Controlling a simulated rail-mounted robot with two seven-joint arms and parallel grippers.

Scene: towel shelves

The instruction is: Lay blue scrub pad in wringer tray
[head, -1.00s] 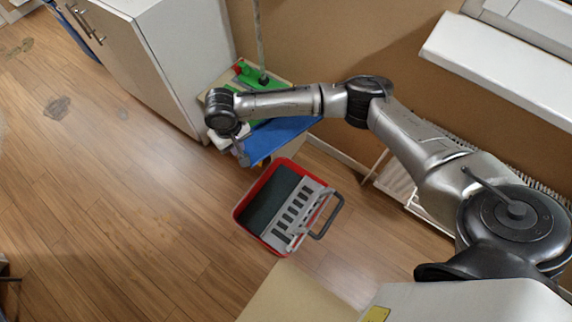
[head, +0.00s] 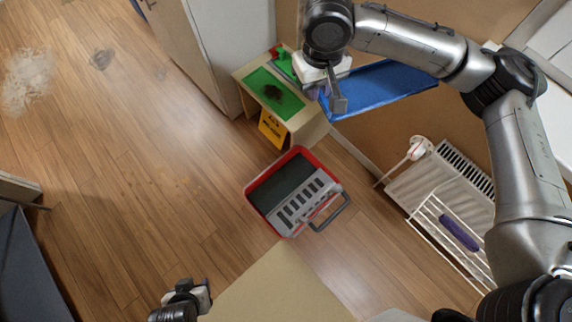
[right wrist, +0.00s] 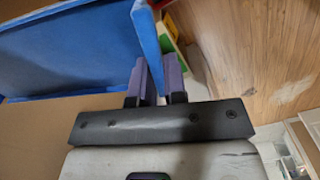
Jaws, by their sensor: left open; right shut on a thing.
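The blue scrub pad (head: 385,88) is a wide, flat blue sheet in the head view. My right gripper (head: 338,103) is shut on its left edge and holds it up. In the right wrist view the purple fingers (right wrist: 155,85) close on a blue edge, and the broad blue face (right wrist: 65,50) spreads to the left. The wringer tray (head: 302,202) is grey and slotted, set in a red bucket (head: 262,182) on the floor, below and left of the pad. My left gripper (head: 188,293) is open and empty at the bottom of the head view.
A low stand (head: 310,125) with a green top and a yellow sign (head: 271,128) is behind the bucket. A white cabinet (head: 215,45) stands behind it. A radiator (head: 465,165) with a wire rack and purple item (head: 459,233) is at right.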

